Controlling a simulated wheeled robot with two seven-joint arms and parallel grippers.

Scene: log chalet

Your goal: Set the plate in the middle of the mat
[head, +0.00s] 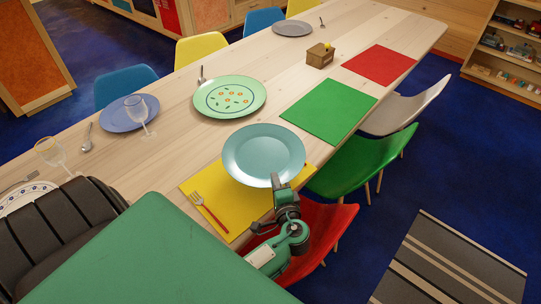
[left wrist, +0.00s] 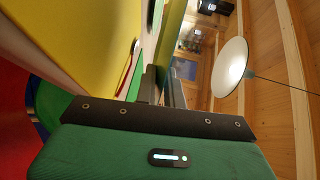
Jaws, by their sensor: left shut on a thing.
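The teal plate (head: 263,152) is held by its near rim in my left gripper (head: 279,184), which is shut on it. In the head view the plate covers the far part of the yellow mat (head: 240,205) and reaches past the mat's far edge. Whether it touches the mat or hangs just above it I cannot tell. A fork (head: 208,211) with a red handle lies on the mat, left of the plate. In the left wrist view the yellow mat (left wrist: 85,40) shows at upper left, and the fingers (left wrist: 161,86) point away from the camera. My right gripper is not in view.
A green patterned plate (head: 228,96) lies beyond the teal one. A green mat (head: 329,110) and a red mat (head: 379,64) lie farther along the table. A wine glass (head: 141,110) stands by a blue-grey plate (head: 122,115). A red chair (head: 326,229) stands beside my left arm.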

